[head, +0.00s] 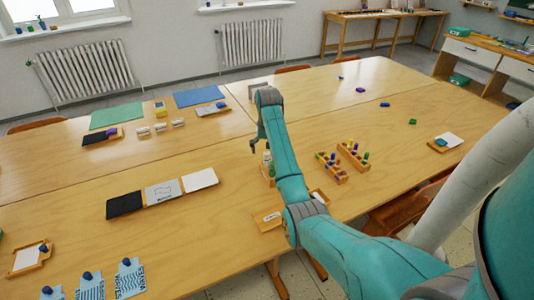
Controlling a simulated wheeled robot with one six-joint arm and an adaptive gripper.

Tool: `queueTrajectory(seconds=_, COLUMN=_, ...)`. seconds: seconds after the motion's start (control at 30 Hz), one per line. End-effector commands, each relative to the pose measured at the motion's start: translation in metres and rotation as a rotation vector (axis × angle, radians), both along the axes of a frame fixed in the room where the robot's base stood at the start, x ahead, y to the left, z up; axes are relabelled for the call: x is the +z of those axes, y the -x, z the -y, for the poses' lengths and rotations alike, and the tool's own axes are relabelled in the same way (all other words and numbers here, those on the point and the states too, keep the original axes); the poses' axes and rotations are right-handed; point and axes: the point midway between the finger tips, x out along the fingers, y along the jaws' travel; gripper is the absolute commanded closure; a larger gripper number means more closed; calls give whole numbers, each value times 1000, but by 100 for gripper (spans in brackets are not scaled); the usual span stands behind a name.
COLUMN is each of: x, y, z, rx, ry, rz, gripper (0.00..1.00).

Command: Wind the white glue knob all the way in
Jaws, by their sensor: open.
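A small white bottle-like thing (266,157) stands at a wooden holder (267,181) near the middle of the table, partly hidden behind my arm. It may be the white glue; I cannot make out a knob on it. My gripper (254,148) is small and dark in the head view. It points down just above and left of the white thing, open, with nothing seen between its fingers. I cannot tell whether it touches anything.
Wooden racks with coloured pieces (331,167) stand right of my arm. A black pad (125,204), a drawing card (162,190) and a white card (200,179) lie left. A small wooden tray (268,218) is in front. The tabletop (330,100) behind is largely clear.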

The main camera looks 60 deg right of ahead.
Motion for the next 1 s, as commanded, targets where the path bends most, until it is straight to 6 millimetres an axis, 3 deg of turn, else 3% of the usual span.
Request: queueTrajectory(seconds=1.0, x=49, y=-1, z=1, rx=0, ry=2, rz=2, gripper=6)
